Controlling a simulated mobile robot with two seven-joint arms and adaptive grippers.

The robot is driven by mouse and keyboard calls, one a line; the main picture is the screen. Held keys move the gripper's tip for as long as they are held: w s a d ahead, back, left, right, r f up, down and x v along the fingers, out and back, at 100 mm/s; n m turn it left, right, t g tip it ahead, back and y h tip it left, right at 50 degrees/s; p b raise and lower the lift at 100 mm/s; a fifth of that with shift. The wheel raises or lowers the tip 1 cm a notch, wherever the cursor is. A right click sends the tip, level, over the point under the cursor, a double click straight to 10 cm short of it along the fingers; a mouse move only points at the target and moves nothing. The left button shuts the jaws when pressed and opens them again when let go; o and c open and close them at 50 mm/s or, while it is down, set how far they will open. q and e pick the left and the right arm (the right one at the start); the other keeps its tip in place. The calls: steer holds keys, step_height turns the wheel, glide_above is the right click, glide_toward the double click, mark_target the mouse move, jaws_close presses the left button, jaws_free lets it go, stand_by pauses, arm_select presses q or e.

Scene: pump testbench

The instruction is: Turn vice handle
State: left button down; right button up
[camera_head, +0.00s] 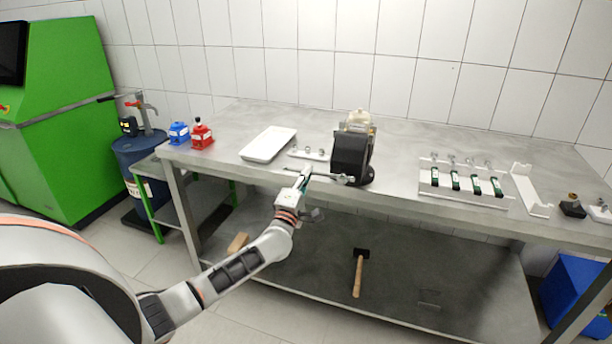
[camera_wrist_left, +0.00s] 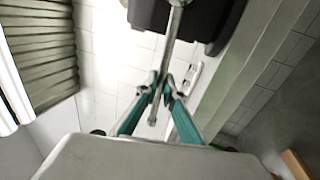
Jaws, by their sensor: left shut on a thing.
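The vice (camera_head: 350,158) is a dark block near the front edge of the metal workbench, with a beige and metal part on top. Its handle (camera_head: 328,175) is a thin metal bar low on its front, reaching out to the left. My left gripper (camera_head: 307,172) is at the left part of this bar. In the left wrist view the handle (camera_wrist_left: 172,40) runs down from the dark vice body (camera_wrist_left: 205,15), and the green-sided fingers of my left gripper (camera_wrist_left: 161,85) are closed around it near its free end. My right gripper is not in view.
A white tray (camera_head: 268,144) and small fittings lie left of the vice. A white rack (camera_head: 464,194) with several green-handled tools stands to the right. Red (camera_head: 201,137) and blue (camera_head: 178,134) containers stand at the left. A hammer (camera_head: 358,273) lies on the lower shelf.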

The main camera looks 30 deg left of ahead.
arm_select(q)
steer(key=shift+d+f, duration=0.1)
steer(key=c, duration=2.4)
jaws_free()
steer(key=shift+o, duration=1.1)
steer(key=shift+s+r, duration=0.15)
steer(key=shift+r, duration=0.05)
steer(key=v, duration=1.2)
